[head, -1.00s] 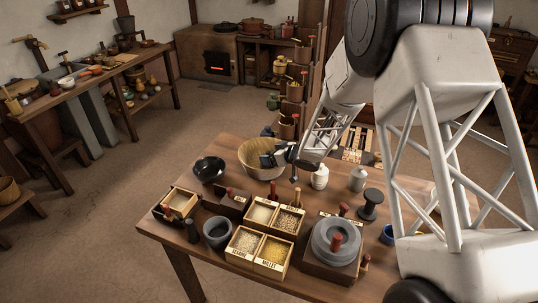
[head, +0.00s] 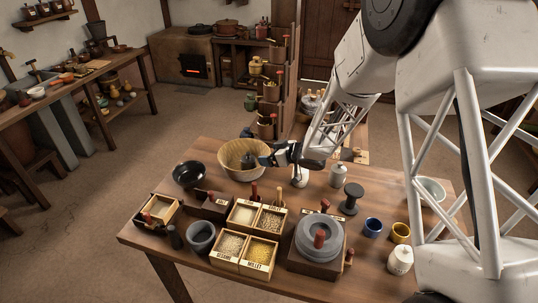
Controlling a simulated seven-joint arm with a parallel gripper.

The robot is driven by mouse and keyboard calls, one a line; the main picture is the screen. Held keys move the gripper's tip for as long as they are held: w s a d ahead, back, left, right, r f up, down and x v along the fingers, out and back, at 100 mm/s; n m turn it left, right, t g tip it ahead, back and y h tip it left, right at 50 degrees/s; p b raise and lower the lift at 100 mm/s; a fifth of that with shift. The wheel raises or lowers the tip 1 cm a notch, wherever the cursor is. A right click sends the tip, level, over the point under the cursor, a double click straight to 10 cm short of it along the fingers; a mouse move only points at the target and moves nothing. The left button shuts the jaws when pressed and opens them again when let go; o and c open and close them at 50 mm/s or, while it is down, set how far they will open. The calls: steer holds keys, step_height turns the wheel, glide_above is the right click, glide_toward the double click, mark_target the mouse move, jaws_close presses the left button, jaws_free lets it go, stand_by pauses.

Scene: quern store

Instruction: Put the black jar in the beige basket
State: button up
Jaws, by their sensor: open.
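The beige basket (head: 231,172), a wide woven bowl, stands at the far side of the table. My gripper (head: 254,153) is open at the basket's right side, its fingers reaching over the rim. A dark shape shows at the fingertips, against the basket's inside; I cannot tell whether it is the black jar or part of my fingers. A small upright black cylinder (head: 174,238) stands at the table's front left, left of a grey mortar (head: 201,238); I cannot tell whether it is a jar.
A black bowl (head: 188,175) stands left of the basket. Grain boxes (head: 244,251) and a hand quern (head: 319,243) fill the front.

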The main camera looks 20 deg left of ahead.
stand_by(0.8)
steer(key=d+r+m+t+h, duration=0.4)
steer(key=d+r+t+h, duration=0.1)
steer(key=d+r, duration=0.9)
steer(key=s+d+r+m+h, duration=0.2)
steer(key=s+d+r+h, duration=0.15)
steer(key=d, duration=0.45)
steer(key=s+d+r+m+h, duration=0.25)
steer(key=s+d, duration=0.25)
steer(key=d, duration=0.3)
steer(key=s+d+r+m+g+h, duration=0.1)
steer(key=s+d+r+m, duration=0.1)
steer(key=s+d, duration=0.4)
steer(key=s+d+r+m+g+h, duration=0.1)
steer(key=s+d+r+m, duration=0.15)
steer(key=s, duration=0.65)
steer(key=s+d+g, duration=0.1)
steer(key=s+g, duration=0.1)
steer(key=s, duration=0.7)
steer(key=s+d+m+g, duration=0.1)
steer(key=s+g, duration=0.1)
steer(key=s, duration=0.8)
steer(key=shift+d+f+m+y, duration=0.3)
steer(key=shift+f+y, duration=0.1)
